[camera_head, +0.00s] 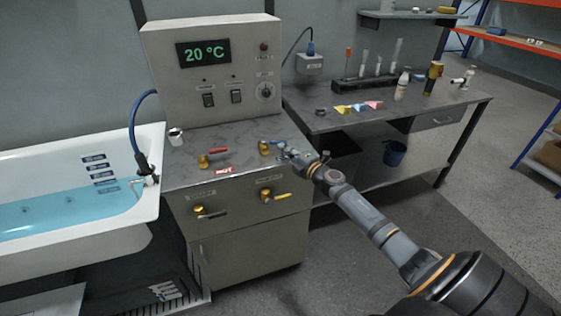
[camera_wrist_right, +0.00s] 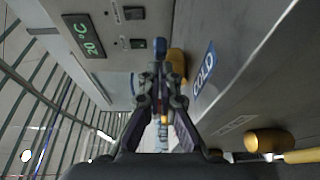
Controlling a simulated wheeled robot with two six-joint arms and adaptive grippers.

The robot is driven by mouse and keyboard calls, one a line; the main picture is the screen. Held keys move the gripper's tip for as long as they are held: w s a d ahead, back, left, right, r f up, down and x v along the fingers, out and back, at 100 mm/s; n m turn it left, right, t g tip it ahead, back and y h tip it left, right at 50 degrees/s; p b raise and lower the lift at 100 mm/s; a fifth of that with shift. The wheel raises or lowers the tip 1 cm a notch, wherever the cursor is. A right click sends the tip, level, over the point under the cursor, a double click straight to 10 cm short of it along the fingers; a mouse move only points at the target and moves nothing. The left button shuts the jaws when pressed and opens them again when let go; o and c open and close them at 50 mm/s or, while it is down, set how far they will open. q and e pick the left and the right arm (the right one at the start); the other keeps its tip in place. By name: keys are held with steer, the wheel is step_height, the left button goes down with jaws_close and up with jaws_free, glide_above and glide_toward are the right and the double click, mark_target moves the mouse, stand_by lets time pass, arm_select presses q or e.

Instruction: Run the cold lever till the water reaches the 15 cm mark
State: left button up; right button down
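The cold lever (camera_head: 277,142) is a blue handle on a brass valve (camera_head: 264,149) on the cabinet top. It also shows in the right wrist view (camera_wrist_right: 160,45), beside the blue COLD label (camera_wrist_right: 204,70). My right gripper (camera_head: 285,153) is at this lever. Its fingertips (camera_wrist_right: 158,76) are together just before the blue handle; whether they touch it is unclear. The white bathtub (camera_head: 130,227) holds blue water (camera_head: 65,212). Dark level labels (camera_head: 100,175) run up its inner wall, and the water surface lies near the lowest; their numbers are unreadable. My left gripper is out of view.
The red-handled hot lever (camera_head: 217,151) stands left of the cold one. Two brass valves (camera_head: 200,210) (camera_head: 268,195) are on the cabinet front. The control box (camera_head: 215,75) reads 20 °C. A bench (camera_head: 400,100) with lab items adjoins.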

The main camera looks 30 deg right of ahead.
steer(key=shift+w+d+f+n+y+b, duration=0.3)
steer(key=shift+d+y, duration=0.1)
steer(key=shift+y, duration=0.1)
steer(key=shift+w+d+r, duration=0.2)
steer(key=shift+w+d, duration=0.1)
steer(key=shift+d, duration=0.15)
steer(key=shift+w+d, duration=0.6)
steer(key=shift+d, duration=0.05)
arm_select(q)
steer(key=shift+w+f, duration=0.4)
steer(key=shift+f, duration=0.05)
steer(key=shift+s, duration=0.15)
arm_select(e)
steer(key=shift+w+d+r, duration=0.1)
steer(key=shift+r, duration=0.05)
